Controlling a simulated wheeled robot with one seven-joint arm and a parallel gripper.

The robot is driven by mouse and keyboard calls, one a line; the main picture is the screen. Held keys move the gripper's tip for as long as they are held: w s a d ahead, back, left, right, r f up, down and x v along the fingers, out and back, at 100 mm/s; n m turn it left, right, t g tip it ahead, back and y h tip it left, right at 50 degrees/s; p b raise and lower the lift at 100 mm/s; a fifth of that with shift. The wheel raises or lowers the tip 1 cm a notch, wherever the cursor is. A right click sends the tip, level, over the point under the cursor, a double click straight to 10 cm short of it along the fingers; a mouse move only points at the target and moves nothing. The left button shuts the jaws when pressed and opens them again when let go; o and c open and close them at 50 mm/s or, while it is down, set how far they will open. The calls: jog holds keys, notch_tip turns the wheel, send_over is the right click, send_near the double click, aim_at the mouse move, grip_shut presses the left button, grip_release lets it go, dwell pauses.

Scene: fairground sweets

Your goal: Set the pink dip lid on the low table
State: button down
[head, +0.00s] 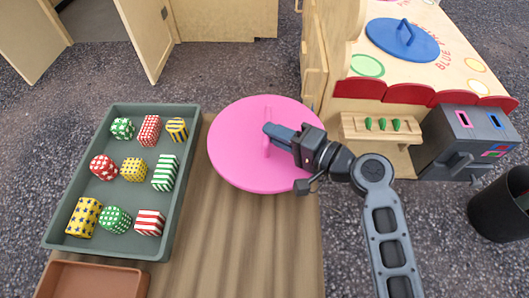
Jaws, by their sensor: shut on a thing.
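The pink dip lid (235,150) is a flat round disc with an upright handle. My gripper (274,132) is shut on that handle, coming in from the right, and its fingers hide part of it. The lid lies level over the far right part of the low table (245,240), a brown wood-grain top. The lid reaches past the tabletop's far edge. I cannot tell whether its underside touches the table.
A green tray (183,190) of several patterned sweets fills the table's left, with a brown tray (95,282) nearer. A wooden stall holds a blue lid (402,39). A grey box (466,140) and black bin (502,205) stand right. The table's front middle is clear.

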aim_at(260, 149)
jog(key=shift+s+a+f, duration=0.2)
jog(key=shift+a+f, duration=0.15)
jog(key=shift+a, duration=0.25)
jog(key=shift+s+a+f, duration=0.2)
jog(key=shift+a+f, duration=0.15)
jog(key=shift+a, duration=0.2)
jog(key=shift+f+b, duration=0.85)
jog(key=shift+f, duration=1.1)
jog(key=shift+f, duration=0.1)
jog(key=shift+f, duration=0.15)
jog(key=c, duration=1.1)
grip_release()
jog(key=shift+r, duration=0.25)
jog(key=p+v, duration=0.1)
jog(key=v, duration=1.1)
jog(key=shift+f+p, duration=0.1)
jog(key=shift+p, duration=0.25)
jog(key=shift+s, duration=0.1)
